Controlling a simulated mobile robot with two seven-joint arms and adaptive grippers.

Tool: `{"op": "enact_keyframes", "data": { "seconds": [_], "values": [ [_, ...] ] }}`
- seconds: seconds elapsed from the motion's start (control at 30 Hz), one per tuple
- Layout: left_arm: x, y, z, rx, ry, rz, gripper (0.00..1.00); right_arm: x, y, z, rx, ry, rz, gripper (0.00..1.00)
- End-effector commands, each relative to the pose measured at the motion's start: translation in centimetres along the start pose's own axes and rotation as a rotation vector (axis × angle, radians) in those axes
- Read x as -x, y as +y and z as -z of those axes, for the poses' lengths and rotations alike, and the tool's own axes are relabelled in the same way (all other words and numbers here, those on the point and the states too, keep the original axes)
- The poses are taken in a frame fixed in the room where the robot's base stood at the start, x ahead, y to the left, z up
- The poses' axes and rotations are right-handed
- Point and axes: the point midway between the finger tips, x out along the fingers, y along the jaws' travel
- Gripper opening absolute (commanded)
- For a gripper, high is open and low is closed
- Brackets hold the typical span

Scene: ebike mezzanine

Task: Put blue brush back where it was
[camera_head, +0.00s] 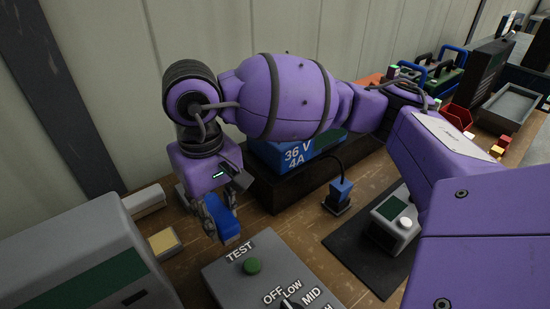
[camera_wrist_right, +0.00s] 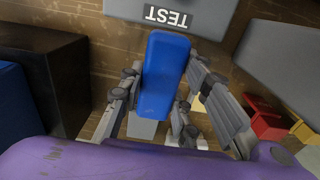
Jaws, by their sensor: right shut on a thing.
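The blue brush (camera_head: 224,226) shows as a plain blue block between the fingers of my right gripper (camera_head: 212,215). My right gripper is shut on it, pointing down over the bench behind the grey TEST box (camera_head: 225,268). In the right wrist view the blue brush (camera_wrist_right: 164,75) lies lengthwise between the two fingers of the right gripper (camera_wrist_right: 163,90), its far end near the TEST label. Whether its lower end touches the bench is unclear. My left gripper is not in view.
A grey-green case (camera_head: 75,255), a yellow block (camera_head: 164,242) and a pale block (camera_head: 146,201) stand left of the gripper. A blue charger (camera_head: 290,153) on a black box (camera_head: 275,190) and a blue plug (camera_head: 341,190) stand right. Bare bench (camera_head: 285,222) shows between.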

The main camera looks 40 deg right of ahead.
Motion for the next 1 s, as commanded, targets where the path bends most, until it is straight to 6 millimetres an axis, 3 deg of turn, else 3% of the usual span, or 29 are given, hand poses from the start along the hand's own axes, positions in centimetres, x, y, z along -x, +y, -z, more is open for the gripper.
{"op": "enact_keyframes", "data": {
  "seconds": [0.1,0.4,0.57,0.97,1.0],
  "values": [
    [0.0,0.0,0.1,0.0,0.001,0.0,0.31,-1.5,0.2,1.2,-0.001,-0.002,0.0,0.1],
    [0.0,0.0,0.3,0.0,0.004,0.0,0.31,-3.5,0.4,2.5,-0.001,-0.003,0.0,0.1],
    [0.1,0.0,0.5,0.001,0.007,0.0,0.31,-5.8,0.3,2.5,0.001,-0.001,0.0,0.1],
    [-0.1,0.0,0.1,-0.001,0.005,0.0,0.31,-6.5,0.3,2.6,0.001,0.003,0.001,0.1],
    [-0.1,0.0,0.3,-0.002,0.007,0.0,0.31,-6.4,0.3,2.6,0.001,0.003,0.001,0.34]
  ]
}}
